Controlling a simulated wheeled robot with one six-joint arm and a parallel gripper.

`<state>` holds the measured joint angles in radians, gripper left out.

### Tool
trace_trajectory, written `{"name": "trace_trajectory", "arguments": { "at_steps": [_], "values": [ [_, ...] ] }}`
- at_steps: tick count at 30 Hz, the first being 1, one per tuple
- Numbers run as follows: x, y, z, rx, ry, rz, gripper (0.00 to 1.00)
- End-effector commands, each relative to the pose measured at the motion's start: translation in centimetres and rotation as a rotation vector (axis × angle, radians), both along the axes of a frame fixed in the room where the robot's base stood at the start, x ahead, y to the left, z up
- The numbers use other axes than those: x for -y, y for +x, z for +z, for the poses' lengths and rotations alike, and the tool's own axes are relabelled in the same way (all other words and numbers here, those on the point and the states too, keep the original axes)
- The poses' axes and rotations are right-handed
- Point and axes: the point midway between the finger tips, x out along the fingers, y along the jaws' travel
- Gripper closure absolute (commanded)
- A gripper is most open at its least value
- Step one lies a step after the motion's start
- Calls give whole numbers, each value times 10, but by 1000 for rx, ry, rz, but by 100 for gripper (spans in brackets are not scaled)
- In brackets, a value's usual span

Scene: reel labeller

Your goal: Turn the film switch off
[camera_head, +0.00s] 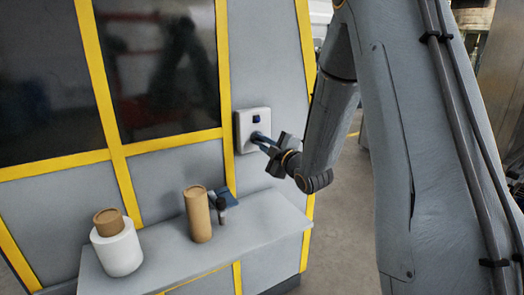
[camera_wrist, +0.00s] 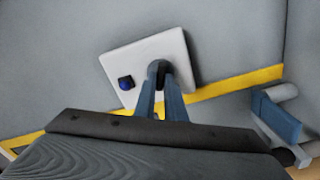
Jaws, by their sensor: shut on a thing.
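The film switch is a pale square plate (camera_head: 242,119) on the grey machine panel, right of the dark window. It carries a small blue piece (camera_head: 256,118) and a dark knob below it, largely hidden by my fingers. In the wrist view the plate (camera_wrist: 172,44) looks tilted, with the blue piece (camera_wrist: 126,83) at its left and the dark knob (camera_wrist: 158,68) near its middle. My gripper (camera_head: 261,138) reaches the plate from the right, its blue-grey fingers shut on the knob. The fingertips (camera_wrist: 160,82) sit at both sides of the knob.
A grey shelf (camera_head: 258,222) juts out below the switch. On it stand a white roll (camera_head: 118,250) with a brown core (camera_head: 108,222), a brown cylinder (camera_head: 198,216) and a blue-and-grey device (camera_head: 225,199). Yellow strips (camera_head: 170,141) frame the machine. Open floor (camera_head: 345,230) lies right of the shelf.

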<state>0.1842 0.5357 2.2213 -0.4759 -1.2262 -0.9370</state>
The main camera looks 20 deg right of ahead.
Motion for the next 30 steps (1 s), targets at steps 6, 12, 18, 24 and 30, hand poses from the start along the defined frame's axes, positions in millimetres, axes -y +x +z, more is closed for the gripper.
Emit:
{"name": "trace_trajectory", "arguments": {
  "at_steps": [6,12,18,24,30],
  "values": [
    [-1,1,-5,50,-183,1,100],
    [-1,0,-4,86,-318,1,100],
    [-1,0,-4,109,-407,2,100],
    [-1,0,-4,118,-450,2,100],
    [-1,-1,-3,121,-463,2,100]
  ]
}}
